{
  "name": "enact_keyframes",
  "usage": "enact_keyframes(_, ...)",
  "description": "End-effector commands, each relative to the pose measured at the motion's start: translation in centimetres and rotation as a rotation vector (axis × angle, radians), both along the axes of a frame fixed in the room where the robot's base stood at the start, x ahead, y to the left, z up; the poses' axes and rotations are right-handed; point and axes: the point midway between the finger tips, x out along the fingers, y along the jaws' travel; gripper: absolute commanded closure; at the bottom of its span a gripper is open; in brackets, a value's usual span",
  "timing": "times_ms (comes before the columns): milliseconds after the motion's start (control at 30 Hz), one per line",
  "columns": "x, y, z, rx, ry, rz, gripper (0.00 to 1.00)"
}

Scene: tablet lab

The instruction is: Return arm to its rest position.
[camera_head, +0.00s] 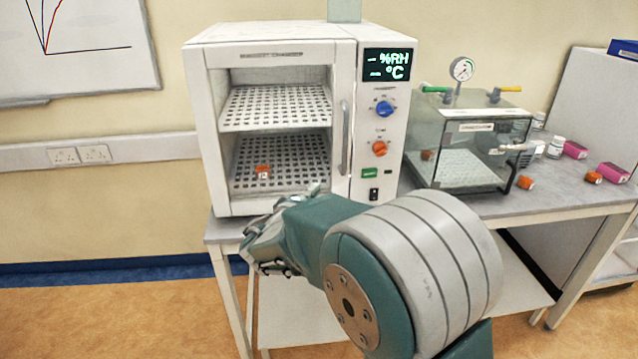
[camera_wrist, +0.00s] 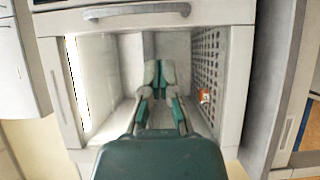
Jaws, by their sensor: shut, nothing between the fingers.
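My arm reaches forward from the lower right in the head view. My gripper (camera_head: 264,250) is in front of the lower front of the white humidity chamber (camera_head: 370,190), partly hidden behind my own wrist. In the wrist view my gripper (camera_wrist: 153,72) is shut, with its green fingertips together and nothing between them, and it points towards the chamber's window area. I cannot tell how far the fingertips are from the chamber front. An orange-capped bottle (camera_head: 262,171) rests on the chamber's lower perforated shelf; it also shows in the wrist view (camera_wrist: 204,95).
A clear vacuum box (camera_head: 470,150) with a gauge stands right of the chamber on the grey bench (camera_head: 560,198). Small orange bottles (camera_head: 525,183), white jars (camera_head: 556,147) and pink boxes (camera_head: 613,173) lie to its right. The floor left of the bench is clear.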

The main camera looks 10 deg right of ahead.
Motion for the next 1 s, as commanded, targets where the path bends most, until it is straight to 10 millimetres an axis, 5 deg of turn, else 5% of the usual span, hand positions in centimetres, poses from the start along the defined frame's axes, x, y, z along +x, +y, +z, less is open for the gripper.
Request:
enact_keyframes(167, -2.0, -2.6, 0.9, 0.053, 0.03, -0.084, 1.0)
enact_keyframes(400, -10.3, -11.0, 1.6, 0.316, 0.18, -0.358, 1.0)
enact_keyframes(533, -15.4, -13.4, 1.1, 0.492, 0.259, -0.463, 1.0)
enact_keyframes(767, -23.7, -14.2, -0.4, 0.845, 0.365, -0.554, 1.0)
enact_keyframes(1000, -30.2, -11.5, -1.5, 1.234, 0.413, -0.517, 1.0)
